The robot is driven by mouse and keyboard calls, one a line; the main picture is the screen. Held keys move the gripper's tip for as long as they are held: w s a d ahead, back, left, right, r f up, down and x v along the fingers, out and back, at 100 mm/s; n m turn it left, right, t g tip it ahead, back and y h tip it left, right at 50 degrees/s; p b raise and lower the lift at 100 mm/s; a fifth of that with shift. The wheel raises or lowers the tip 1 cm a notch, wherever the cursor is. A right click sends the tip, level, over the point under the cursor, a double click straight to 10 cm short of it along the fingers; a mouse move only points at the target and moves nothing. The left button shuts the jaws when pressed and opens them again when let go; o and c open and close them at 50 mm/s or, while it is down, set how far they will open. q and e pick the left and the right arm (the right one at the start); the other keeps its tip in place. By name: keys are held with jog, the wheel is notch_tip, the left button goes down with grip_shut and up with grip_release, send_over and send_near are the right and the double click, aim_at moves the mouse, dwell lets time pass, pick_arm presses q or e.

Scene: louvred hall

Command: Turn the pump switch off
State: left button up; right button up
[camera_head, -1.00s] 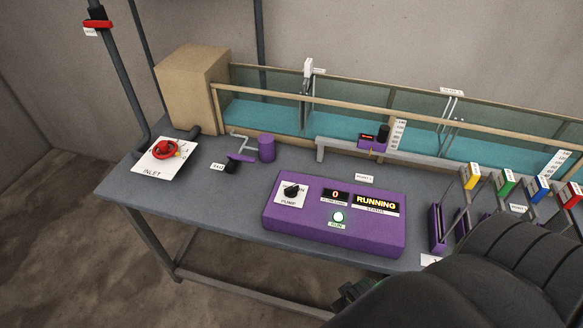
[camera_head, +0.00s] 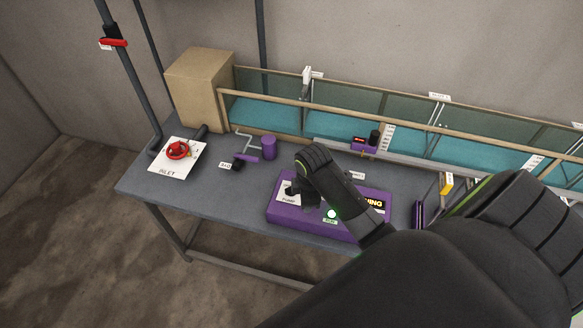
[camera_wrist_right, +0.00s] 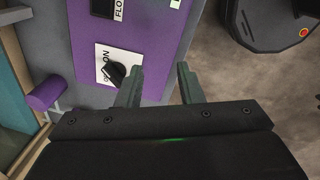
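The purple control box (camera_head: 280,216) lies on the grey bench, partly covered by my right arm. Its black pump knob (camera_wrist_right: 116,73) sits on a white plate (camera_wrist_right: 104,56) lettered ON, with another label partly hidden. I cannot tell exactly where the knob points. My right gripper (camera_wrist_right: 160,72) is open and empty, above the box's edge; in the right wrist view the knob is just left of the left finger, and contact is unclear. My left gripper is not in view.
A red inlet valve (camera_head: 178,150) is at the bench's left end. A long water flume (camera_head: 300,117) runs along the back. Bare bench (camera_head: 222,190) lies left of the box.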

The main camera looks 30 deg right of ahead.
jog(key=w+n, duration=0.1)
jog(key=w, duration=0.2)
jog(key=w+d+r+n, duration=0.1)
jog(key=w+n, duration=0.1)
jog(key=w, duration=0.1)
jog(key=w+r+n+g, duration=0.1)
jog(key=w+n, duration=0.1)
jog(key=w, duration=0.1)
jog(key=shift+w+d+r, duration=0.15)
jog(key=shift+w, duration=0.15)
notch_tip(320, 180, down, 2)
jog(key=shift+f+b, duration=0.1)
jog(key=shift+b, duration=0.3)
notch_tip(320, 180, down, 7)
jog(key=b, duration=0.7)
jog(key=shift+b, duration=0.4)
jog(key=shift+r+p, duration=0.35)
jog(key=shift+r, duration=0.2)
jog(key=shift+f, duration=0.45)
jog(key=shift+c, duration=0.3)
grip_shut()
